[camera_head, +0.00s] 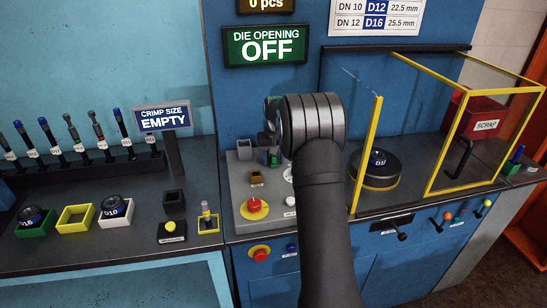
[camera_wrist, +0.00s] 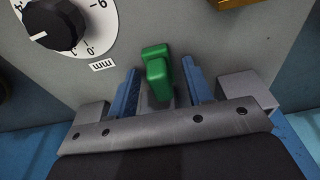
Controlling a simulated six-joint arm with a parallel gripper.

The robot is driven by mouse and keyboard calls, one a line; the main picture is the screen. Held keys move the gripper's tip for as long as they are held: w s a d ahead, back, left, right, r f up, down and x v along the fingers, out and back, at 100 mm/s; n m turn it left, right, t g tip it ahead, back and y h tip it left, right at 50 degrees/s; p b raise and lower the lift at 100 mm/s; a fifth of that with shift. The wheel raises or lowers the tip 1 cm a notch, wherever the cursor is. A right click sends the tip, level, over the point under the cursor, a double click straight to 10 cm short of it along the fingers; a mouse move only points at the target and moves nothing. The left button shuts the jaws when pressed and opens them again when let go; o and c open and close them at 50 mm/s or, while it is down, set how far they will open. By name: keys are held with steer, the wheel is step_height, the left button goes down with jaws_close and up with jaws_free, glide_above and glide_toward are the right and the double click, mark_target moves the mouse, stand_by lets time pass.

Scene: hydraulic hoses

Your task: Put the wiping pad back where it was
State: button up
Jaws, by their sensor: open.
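My gripper (camera_wrist: 160,70) is open in the wrist view, with one blue finger on each side of a green piece (camera_wrist: 156,72). The green piece stands up from the grey panel, and a gap shows on both sides of it. Whether it is the wiping pad I cannot tell; no other clear wiping pad shows. In the head view my gripper (camera_head: 272,157) is low over the grey control panel (camera_head: 240,178), mostly hidden behind my arm. A bit of green shows there between the fingers.
A dial (camera_wrist: 58,28) marked in mm is close to the left finger. A yellow-framed guard (camera_head: 366,155) and black round die head (camera_head: 375,168) stand to the right.

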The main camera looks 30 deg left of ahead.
mark_target(275, 157)
step_height(275, 157, up, 12)
steer(key=s+d, duration=0.1)
steer(key=shift+d, duration=0.15)
stand_by(0.5)
steer(key=f, duration=0.4)
steer(key=a+f, duration=0.1)
steer(key=f, duration=0.3)
steer(key=w+f, duration=0.1)
steer(key=f, duration=0.3)
steer(key=shift+a, duration=0.2)
steer(key=shift+r, duration=2)
steer(key=shift+f, duration=0.1)
